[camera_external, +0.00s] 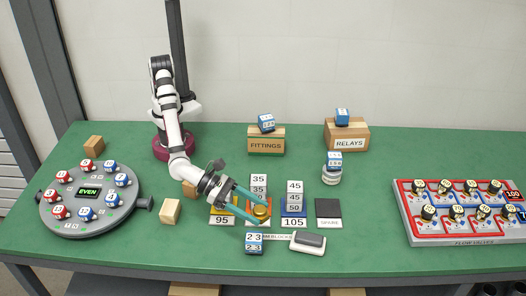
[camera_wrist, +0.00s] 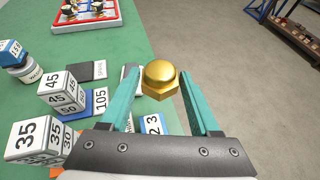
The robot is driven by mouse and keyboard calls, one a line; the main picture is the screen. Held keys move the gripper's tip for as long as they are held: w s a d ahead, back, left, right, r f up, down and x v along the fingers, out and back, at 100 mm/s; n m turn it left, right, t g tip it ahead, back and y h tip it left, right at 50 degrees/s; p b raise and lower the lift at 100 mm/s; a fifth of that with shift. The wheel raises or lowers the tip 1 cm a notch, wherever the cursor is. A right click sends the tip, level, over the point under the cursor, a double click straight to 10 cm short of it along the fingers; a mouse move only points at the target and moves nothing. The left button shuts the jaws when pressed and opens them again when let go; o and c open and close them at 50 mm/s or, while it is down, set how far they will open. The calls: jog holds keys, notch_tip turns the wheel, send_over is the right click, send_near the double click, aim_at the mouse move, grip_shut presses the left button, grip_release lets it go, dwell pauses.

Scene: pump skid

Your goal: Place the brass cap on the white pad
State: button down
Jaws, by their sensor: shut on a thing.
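The brass cap (camera_external: 261,211) is a gold, domed hex piece between the teal fingertips of my gripper (camera_external: 262,213). The wrist view shows the cap (camera_wrist: 160,78) between both fingers of my gripper (camera_wrist: 160,82), which is shut on it. In that view the floor shows behind the cap; its height above the table is hard to judge. I cannot make out a plain white pad with certainty. A small pale block with a dark top (camera_external: 308,242) lies near the table's front, right of the gripper.
Stacked number cubes (camera_external: 294,197) stand on a blue mat marked 105, right of the gripper. A dark SPARE mat (camera_external: 328,208) is empty. A blue-and-white cube (camera_external: 254,243) sits near the front edge. A round dial (camera_external: 88,200) and a valve board (camera_external: 465,212) flank the table.

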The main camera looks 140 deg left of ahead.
jog(key=w+a+f, duration=0.2)
jog(key=a, duration=0.1)
jog(key=w+a+f, duration=0.1)
jog(key=a+f, duration=0.2)
jog(key=w+a+f, duration=0.2)
jog(key=a, duration=0.2)
jog(key=shift+w+f, duration=0.15)
jog(key=shift+w, duration=0.2)
jog(key=shift+a+f, duration=0.1)
jog(key=shift+f, duration=1.9)
jog(key=shift+f, duration=0.15)
jog(key=shift+c, duration=0.6)
grip_release()
